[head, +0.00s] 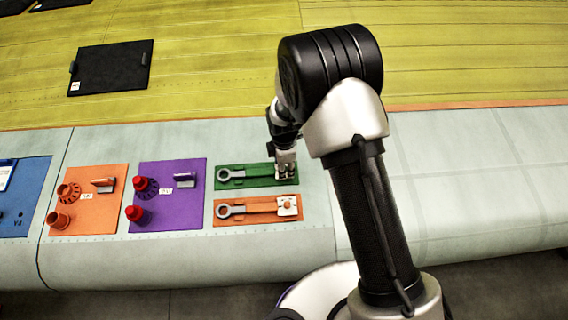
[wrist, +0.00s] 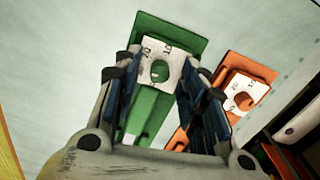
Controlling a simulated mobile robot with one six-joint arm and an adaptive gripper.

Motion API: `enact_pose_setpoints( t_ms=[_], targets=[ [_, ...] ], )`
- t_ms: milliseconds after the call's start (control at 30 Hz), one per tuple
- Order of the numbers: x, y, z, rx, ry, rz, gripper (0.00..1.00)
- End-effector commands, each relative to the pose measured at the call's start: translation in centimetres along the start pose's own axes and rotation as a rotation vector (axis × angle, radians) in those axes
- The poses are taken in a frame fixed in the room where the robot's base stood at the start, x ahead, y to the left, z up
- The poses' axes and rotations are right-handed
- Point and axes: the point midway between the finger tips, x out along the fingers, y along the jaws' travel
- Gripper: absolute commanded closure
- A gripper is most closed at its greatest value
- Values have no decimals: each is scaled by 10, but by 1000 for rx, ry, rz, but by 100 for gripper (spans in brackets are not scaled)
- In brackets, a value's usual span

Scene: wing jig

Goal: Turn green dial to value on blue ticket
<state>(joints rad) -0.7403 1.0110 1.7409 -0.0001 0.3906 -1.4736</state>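The green dial is a small green knob (wrist: 159,71) on a white square face with printed marks, on a green plate (wrist: 172,32). The same green plate (head: 229,184) lies on the pale wing skin in the head view, with a grey wrench-shaped piece on its left. My gripper (head: 285,174) points down over the plate's right end and hides the dial there. In the wrist view my gripper (wrist: 160,64) is open, its fingers on either side of the dial face; contact cannot be told. I cannot make out a blue ticket for certain.
An orange plate (head: 240,219) with a similar white-faced dial (head: 287,206) lies close below the green one. Left are a purple panel (head: 190,215), an orange panel (head: 105,220) and a blue panel (head: 30,205) bearing a pale card (head: 6,175). The wing right of my arm is clear.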

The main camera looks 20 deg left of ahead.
Motion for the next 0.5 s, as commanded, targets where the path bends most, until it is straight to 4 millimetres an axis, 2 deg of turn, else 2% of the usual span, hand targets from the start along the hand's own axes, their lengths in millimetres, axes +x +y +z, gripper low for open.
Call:
enact_pose_setpoints(
  t_ms=[333,500],
  targets=[
    [4,0,0,0,0,1,62],
    [3,0,0,0,0,1,74]
  ],
)
